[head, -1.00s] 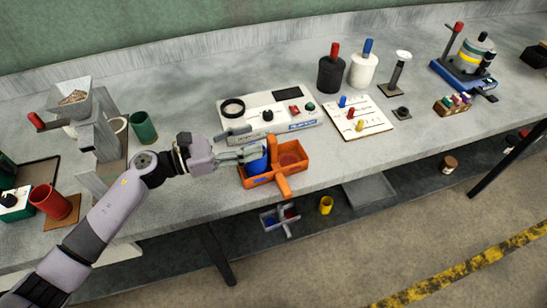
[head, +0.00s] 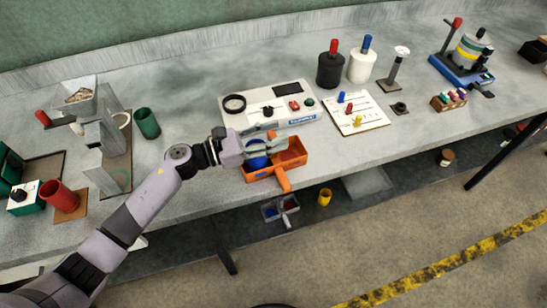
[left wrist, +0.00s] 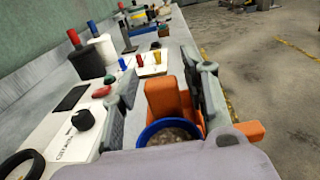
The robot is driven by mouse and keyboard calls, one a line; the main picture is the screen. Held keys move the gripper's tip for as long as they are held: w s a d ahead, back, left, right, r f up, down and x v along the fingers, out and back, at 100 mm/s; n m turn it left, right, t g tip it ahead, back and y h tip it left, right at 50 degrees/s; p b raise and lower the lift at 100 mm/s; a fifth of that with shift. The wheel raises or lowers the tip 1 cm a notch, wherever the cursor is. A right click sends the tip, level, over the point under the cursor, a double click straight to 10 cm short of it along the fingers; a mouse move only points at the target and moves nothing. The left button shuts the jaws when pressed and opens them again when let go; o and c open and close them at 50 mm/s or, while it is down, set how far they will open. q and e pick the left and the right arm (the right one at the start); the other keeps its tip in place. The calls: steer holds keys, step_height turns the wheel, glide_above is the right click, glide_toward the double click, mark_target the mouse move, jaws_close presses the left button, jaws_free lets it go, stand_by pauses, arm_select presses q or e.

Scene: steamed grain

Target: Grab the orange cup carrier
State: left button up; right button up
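The orange cup carrier (head: 302,158) stands at the bench's front edge in the head view. A blue cup (head: 256,162) sits in its left compartment; the right compartment looks empty. My left gripper (head: 283,143) is over the carrier. In the left wrist view, its two fingers (left wrist: 168,78) are apart, with the carrier's orange upright part (left wrist: 163,98) between them. I cannot tell whether either finger touches it. The blue cup (left wrist: 168,133), with grainy contents, shows just below the fingers. My right gripper is not in view.
A white device (head: 240,122) with knobs stands close behind the carrier. A white board with coloured pegs (head: 375,118) lies to the right. A green cup (head: 147,124) and a hopper machine (head: 98,130) stand left. A grey carrier (head: 270,212) and yellow cup (head: 324,197) sit on the lower shelf.

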arm_select(q)
jaws_close()
stand_by(0.7)
